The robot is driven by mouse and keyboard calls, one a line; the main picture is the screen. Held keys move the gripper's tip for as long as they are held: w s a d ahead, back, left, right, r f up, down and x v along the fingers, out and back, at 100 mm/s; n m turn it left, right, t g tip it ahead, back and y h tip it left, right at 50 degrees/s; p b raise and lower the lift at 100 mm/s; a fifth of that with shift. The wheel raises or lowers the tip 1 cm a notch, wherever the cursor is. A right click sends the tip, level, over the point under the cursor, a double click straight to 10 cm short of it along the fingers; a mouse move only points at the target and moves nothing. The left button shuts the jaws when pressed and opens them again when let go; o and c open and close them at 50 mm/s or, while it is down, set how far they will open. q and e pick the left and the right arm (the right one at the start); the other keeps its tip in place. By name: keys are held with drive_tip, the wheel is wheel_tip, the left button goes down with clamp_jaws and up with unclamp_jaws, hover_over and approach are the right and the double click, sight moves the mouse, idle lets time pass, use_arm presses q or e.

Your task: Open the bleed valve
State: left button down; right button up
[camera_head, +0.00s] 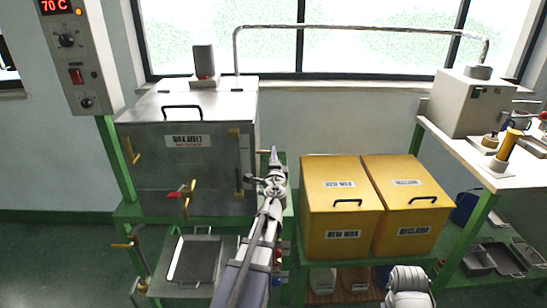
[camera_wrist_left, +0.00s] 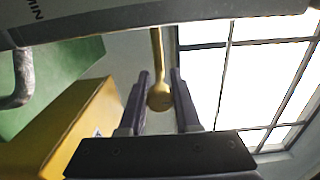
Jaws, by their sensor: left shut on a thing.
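The wax melt tank (camera_head: 185,165) is a grey metal box on a green stand at left in the head view. My left gripper (camera_head: 274,158) is at the tank's right side. In the left wrist view its two dark fingers (camera_wrist_left: 160,88) are on either side of a brass handle (camera_wrist_left: 157,45) with a rounded end, shut on it. I take this as the bleed valve handle; the gripper and arm hide it in the head view. Part of my right arm (camera_head: 408,284) shows at the bottom right; its gripper is out of view.
Two yellow wax bins (camera_head: 340,215) stand right of my left arm. Brass valves and a red-handled tap (camera_head: 180,195) are on the tank's front. A tray (camera_head: 194,260) sits below. A grey machine (camera_head: 470,102) stands on the right bench. A control box (camera_head: 72,55) hangs upper left.

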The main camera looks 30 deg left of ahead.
use_arm(q)
drive_tip(key=c, duration=0.6)
unclamp_jaws()
drive_tip(key=v, duration=0.7)
drive_tip(key=shift+s+d, duration=0.25)
drive_tip(key=shift+s, duration=0.1)
